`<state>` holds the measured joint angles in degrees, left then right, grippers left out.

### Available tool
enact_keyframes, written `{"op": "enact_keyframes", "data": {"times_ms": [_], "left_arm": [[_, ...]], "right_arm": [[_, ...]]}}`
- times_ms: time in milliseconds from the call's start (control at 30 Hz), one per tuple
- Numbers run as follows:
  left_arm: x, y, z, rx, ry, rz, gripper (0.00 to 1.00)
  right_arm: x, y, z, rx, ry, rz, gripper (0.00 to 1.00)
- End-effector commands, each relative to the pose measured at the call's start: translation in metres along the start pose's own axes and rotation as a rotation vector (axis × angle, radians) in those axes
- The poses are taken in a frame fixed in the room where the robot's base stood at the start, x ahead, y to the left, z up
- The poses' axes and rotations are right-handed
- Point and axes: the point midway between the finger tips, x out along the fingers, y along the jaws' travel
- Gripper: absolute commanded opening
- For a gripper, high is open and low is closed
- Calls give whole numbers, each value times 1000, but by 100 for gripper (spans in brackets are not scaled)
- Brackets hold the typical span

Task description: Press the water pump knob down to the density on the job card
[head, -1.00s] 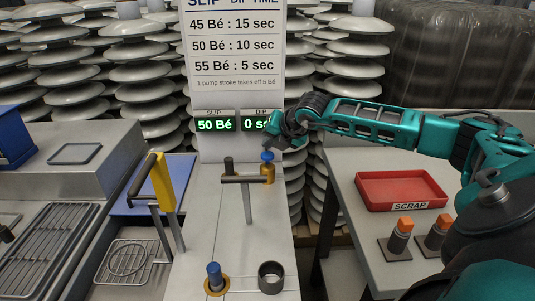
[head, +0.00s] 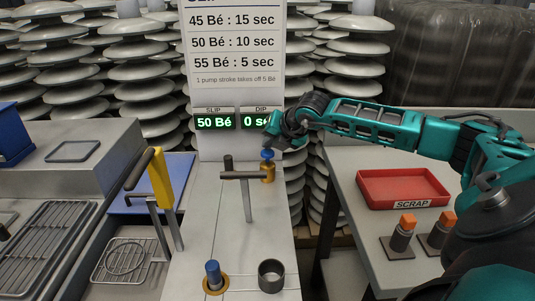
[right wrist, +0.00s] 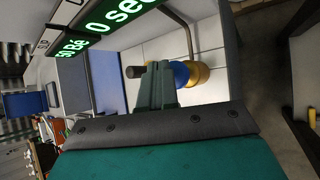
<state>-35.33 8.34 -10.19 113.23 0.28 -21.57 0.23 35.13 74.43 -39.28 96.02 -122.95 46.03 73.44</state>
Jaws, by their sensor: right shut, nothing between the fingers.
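The water pump (head: 267,174) is a brass body with a blue knob (head: 267,154) on top, standing at the back of the white bench. My right gripper (head: 270,142) is shut and empty, just above the knob. In the right wrist view, the shut fingers (right wrist: 157,80) point toward the blue knob (right wrist: 181,73) and partly cover it; I cannot tell if they touch. The slip display (head: 214,122) reads 50 Bé. The dip display (head: 254,121) starts with 0 and is partly covered by my gripper. No separate job card is identifiable. My left gripper is not in view.
A white sign (head: 236,50) lists densities with dip times and says one pump stroke takes off 5 Bé. A T-handled post (head: 247,200) stands left of the pump. A yellow-handled lever (head: 162,180) is further left. A red scrap tray (head: 402,188) lies right.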

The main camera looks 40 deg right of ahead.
Motion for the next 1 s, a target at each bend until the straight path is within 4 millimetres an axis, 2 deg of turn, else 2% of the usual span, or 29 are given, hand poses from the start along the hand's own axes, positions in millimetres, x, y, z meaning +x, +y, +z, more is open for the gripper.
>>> {"op": "enact_keyframes", "data": {"times_ms": [1000], "left_arm": [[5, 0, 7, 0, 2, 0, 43]], "right_arm": [[6, -4, -4, 0, 1, 0, 0]]}}
